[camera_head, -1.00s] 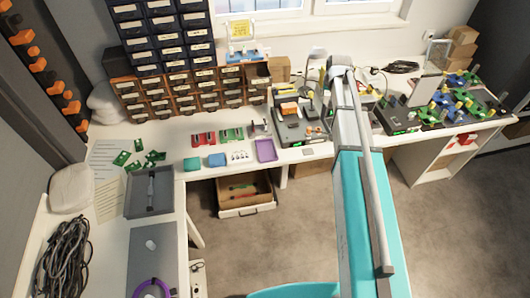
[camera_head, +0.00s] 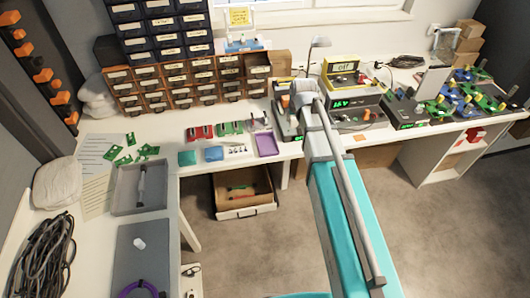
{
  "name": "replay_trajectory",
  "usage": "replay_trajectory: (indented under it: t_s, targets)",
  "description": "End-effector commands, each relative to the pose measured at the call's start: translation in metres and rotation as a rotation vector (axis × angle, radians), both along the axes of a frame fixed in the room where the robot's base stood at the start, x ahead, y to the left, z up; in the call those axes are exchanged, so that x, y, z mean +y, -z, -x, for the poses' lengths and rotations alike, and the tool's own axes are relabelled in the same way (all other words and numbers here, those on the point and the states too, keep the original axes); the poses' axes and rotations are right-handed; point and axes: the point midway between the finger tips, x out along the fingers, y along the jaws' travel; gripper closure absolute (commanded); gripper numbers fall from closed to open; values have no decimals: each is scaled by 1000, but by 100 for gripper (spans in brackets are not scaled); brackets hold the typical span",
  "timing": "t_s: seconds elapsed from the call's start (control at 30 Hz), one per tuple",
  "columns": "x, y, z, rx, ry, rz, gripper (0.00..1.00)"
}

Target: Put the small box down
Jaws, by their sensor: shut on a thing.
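My arm (camera_head: 335,200) reaches from the bottom right up over the bench, and its grey wrist end (camera_head: 304,95) is above the electronic devices at the back. My gripper is hidden behind or below that wrist end, so I see neither its fingers nor anything held in it. I cannot tell which thing is the small box.
An open drawer (camera_head: 243,190) juts out below. A grey tray (camera_head: 140,187) is at left.

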Motion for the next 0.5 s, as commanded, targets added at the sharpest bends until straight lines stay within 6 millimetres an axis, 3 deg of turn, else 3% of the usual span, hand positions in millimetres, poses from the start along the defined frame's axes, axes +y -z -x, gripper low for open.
replay_trajectory:
  t_s: [0.03,0.2,0.5]
  targets:
    - [9,18,13,0,-15,0,100]
    - [35,43,39,0,-60,0,100]
    - [60,65,67,0,-104,0,100]
